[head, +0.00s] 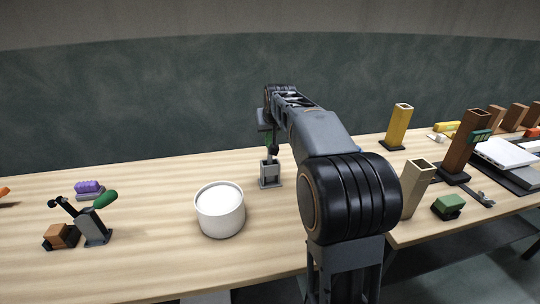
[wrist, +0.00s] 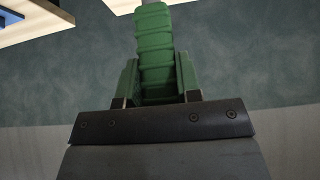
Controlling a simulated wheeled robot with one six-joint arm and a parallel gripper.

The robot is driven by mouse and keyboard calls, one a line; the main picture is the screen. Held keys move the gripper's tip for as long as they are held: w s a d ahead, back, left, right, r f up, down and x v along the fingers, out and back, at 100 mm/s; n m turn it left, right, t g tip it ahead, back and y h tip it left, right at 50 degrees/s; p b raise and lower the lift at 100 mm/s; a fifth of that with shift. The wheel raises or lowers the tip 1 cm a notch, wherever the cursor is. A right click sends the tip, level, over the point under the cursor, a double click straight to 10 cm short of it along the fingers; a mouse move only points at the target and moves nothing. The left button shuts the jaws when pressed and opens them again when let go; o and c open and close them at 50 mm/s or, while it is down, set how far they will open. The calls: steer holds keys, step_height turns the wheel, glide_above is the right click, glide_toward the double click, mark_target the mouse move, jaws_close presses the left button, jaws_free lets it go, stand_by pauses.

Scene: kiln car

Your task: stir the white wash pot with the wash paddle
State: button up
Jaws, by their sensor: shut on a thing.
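The white wash pot (head: 220,222), a round white tub, stands upright on the wooden table left of my arm. My gripper (head: 268,138) is behind and right of the pot, largely hidden by my arm in the head view. In the wrist view my gripper (wrist: 157,85) is shut on a ribbed green handle (wrist: 153,38) with a grey shaft beyond it. I take this for the wash paddle; its lower end is not clear. A grey stand (head: 270,177) is right below the gripper, and I cannot tell whether the tool is clear of it.
Tall square tubes, yellow (head: 398,126), brown (head: 463,148) and beige (head: 415,190), stand at right.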

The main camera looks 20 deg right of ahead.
jaws_close()
steer(key=shift+r, duration=0.15)
steer(key=shift+r+p, duration=0.9)
steer(key=shift+r, duration=0.1)
stand_by(0.4)
steer(key=shift+r+p, duration=0.9)
steer(key=shift+p, duration=0.05)
steer(key=shift+r, duration=0.15)
steer(key=shift+r+p, duration=0.85)
steer(key=shift+p, duration=0.05)
steer(key=shift+r, duration=0.1)
stand_by(0.6)
